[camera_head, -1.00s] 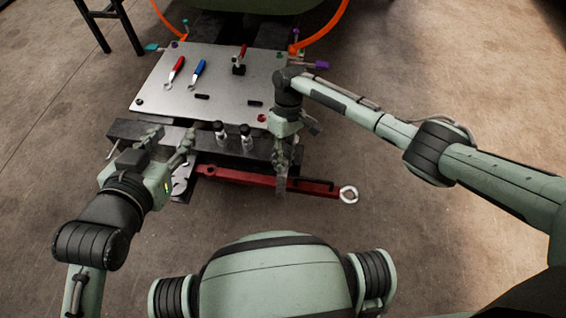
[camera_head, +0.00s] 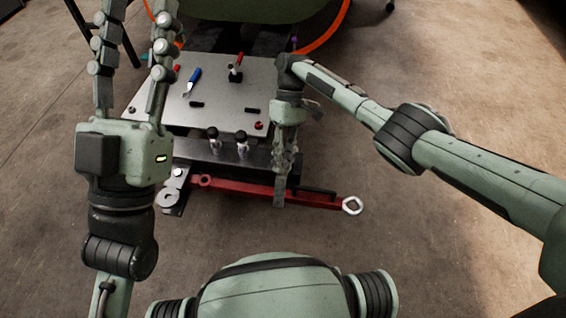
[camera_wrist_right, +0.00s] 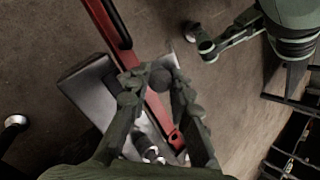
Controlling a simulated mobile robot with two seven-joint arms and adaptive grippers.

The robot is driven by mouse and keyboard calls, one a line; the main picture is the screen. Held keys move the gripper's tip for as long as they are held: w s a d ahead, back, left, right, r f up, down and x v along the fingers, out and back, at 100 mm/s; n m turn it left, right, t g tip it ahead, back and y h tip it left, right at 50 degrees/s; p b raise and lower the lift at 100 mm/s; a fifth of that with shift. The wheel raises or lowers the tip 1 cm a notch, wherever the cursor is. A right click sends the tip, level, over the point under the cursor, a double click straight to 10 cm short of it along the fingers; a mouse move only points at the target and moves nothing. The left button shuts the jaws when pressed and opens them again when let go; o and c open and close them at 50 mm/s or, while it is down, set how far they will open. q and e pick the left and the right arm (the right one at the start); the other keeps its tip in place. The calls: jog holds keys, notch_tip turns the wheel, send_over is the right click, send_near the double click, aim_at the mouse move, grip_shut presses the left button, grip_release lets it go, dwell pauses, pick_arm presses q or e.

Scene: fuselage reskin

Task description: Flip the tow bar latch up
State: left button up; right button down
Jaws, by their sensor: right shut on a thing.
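The red tow bar (camera_head: 240,187) lies along the front of the cart, with a pale metal ring (camera_head: 352,206) at its right end. It also shows in the right wrist view (camera_wrist_right: 112,32), running between my fingers. My right gripper (camera_head: 281,190) points down at the bar, shut on it; the fingers hide the exact contact. My left gripper (camera_head: 134,45) is open and empty, raised with its fingers wide apart, left of the cart top. I cannot clearly make out the latch; a metal fitting (camera_head: 170,190) shows near the bar's left end.
The grey cart top (camera_head: 215,92) holds a blue-handled tool (camera_head: 193,80), a red-handled tool (camera_head: 236,66) and small dark parts. Two upright silver-and-black pins (camera_head: 213,140) stand at its front edge. Bare floor lies right of the cart.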

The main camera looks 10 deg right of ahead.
dwell(0.5)
jog(key=c, duration=1.3)
grip_release()
jog(key=shift+c, duration=0.2)
jog(key=v, duration=1.2)
jog(key=shift+f, duration=0.1)
